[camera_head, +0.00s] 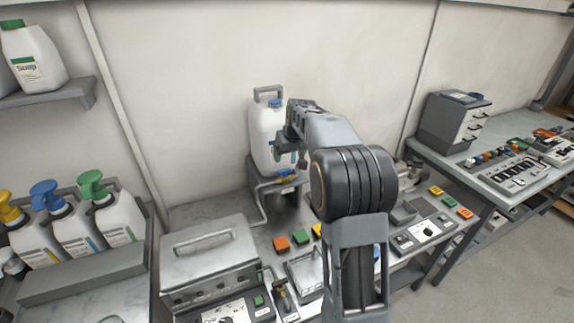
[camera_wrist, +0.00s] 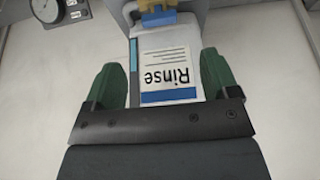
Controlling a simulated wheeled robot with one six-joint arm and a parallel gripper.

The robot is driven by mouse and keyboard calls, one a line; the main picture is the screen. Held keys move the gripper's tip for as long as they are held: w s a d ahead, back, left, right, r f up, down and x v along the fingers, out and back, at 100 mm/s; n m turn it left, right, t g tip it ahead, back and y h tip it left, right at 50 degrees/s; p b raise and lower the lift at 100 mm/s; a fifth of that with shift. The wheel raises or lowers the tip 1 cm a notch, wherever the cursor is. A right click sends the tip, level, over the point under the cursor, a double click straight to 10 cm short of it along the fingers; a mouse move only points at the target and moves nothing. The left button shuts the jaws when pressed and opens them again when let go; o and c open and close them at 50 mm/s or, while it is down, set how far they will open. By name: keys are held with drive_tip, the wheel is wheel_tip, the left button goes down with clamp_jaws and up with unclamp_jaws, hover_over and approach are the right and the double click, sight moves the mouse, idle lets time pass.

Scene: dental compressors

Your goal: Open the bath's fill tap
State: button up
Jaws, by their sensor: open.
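A white jug (camera_head: 264,128) with a blue cap stands on a grey stand against the wall. Its label in the wrist view (camera_wrist: 168,72) reads "Rinse" and appears upside down. A small yellow-and-blue tap (camera_head: 286,175) sits low on the jug, above the stand's edge. Its yellow part shows at the top of the wrist view (camera_wrist: 158,20). My gripper (camera_wrist: 160,78) is open and empty, its green fingers on either side of the label in the picture, apart from the tap. Contact with the jug cannot be told. A lidded grey metal box (camera_head: 210,252), possibly the bath, stands at lower left.
Pump bottles (camera_head: 75,225) stand in a grey rack at left. A soap jug (camera_head: 32,55) is on a wall shelf. Coloured blocks (camera_head: 281,243) and a control panel (camera_head: 425,235) lie on the bench. A drawer unit (camera_head: 455,122) stands at right. A round gauge shows in the wrist view (camera_wrist: 47,9).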

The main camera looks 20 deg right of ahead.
drive_tip(key=shift+v, duration=2)
drive_tip(key=s+a+f, duration=0.2)
drive_tip(key=s+a, duration=0.2)
drive_tip(key=s, duration=0.5)
drive_tip(key=s+a+f, duration=0.1)
drive_tip(key=s+a, duration=0.3)
drive_tip(key=s, duration=0.5)
drive_tip(key=s+a+f, duration=0.2)
drive_tip(key=s+a, duration=0.2)
drive_tip(key=s, duration=0.6)
drive_tip(key=shift+a+f, duration=0.3)
